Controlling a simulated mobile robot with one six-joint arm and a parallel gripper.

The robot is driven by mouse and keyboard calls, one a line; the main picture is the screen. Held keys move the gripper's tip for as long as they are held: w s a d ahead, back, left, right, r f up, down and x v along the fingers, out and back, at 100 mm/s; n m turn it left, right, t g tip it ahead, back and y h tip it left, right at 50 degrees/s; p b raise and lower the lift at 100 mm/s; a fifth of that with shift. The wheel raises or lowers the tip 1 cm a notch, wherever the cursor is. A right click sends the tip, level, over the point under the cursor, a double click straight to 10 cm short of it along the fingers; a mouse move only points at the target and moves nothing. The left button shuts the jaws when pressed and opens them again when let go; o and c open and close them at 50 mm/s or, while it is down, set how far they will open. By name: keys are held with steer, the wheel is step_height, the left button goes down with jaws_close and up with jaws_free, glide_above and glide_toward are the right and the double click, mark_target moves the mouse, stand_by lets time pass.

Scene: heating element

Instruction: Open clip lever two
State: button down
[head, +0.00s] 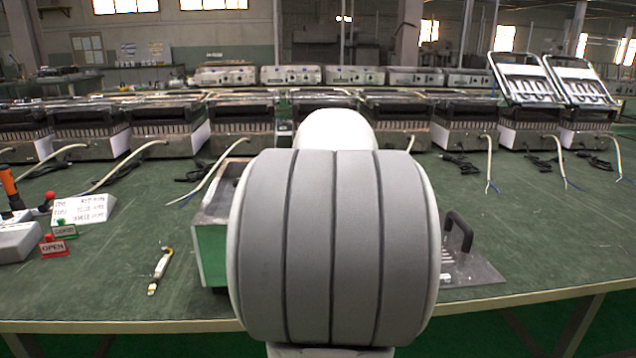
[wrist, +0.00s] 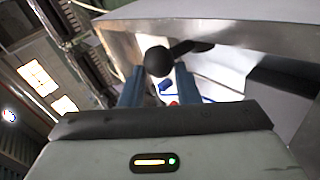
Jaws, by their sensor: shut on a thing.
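In the wrist view, a lever with a round black ball knob (wrist: 158,61) and a short dark shaft sits against a metal housing (wrist: 225,14). I take it as the clip lever; which number it is cannot be told. The two blue fingers of my gripper (wrist: 159,84) stand on either side of the knob, shut on it. In the head view, my own arm covers the middle, hiding my gripper and the lever. Part of a metal fixture with a green side (head: 211,255) shows left of the arm.
A metal plate (head: 475,270) with a black handle (head: 458,232) lies right of my arm. A small pen-like tool (head: 160,271) lies at left, near the red OPEN sign (head: 53,246). Several heater units (head: 483,128) with loose cables line the back. The front right table is clear.

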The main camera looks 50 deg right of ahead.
steer(key=shift+s+d+f, duration=0.15)
steer(key=shift+s+f, duration=0.1)
steer(key=shift+f, duration=0.25)
steer(key=shift+s+d+f, duration=0.1)
steer(key=shift+s+f, duration=0.15)
steer(key=shift+f, duration=0.2)
steer(key=c, duration=1.6)
jaws_free()
steer(key=o, duration=0.3)
steer(key=shift+s+d, duration=0.2)
steer(key=o, duration=0.5)
steer(key=shift+w+r, duration=0.1)
steer(key=shift+r, duration=0.15)
steer(key=shift+a+r, duration=0.1)
steer(key=shift+r, duration=0.1)
steer(key=shift+s+a+r, duration=0.15)
steer(key=shift+s+r, duration=0.05)
steer(key=shift+r, duration=0.05)
steer(key=p+v, duration=0.2)
steer(key=v, duration=0.5)
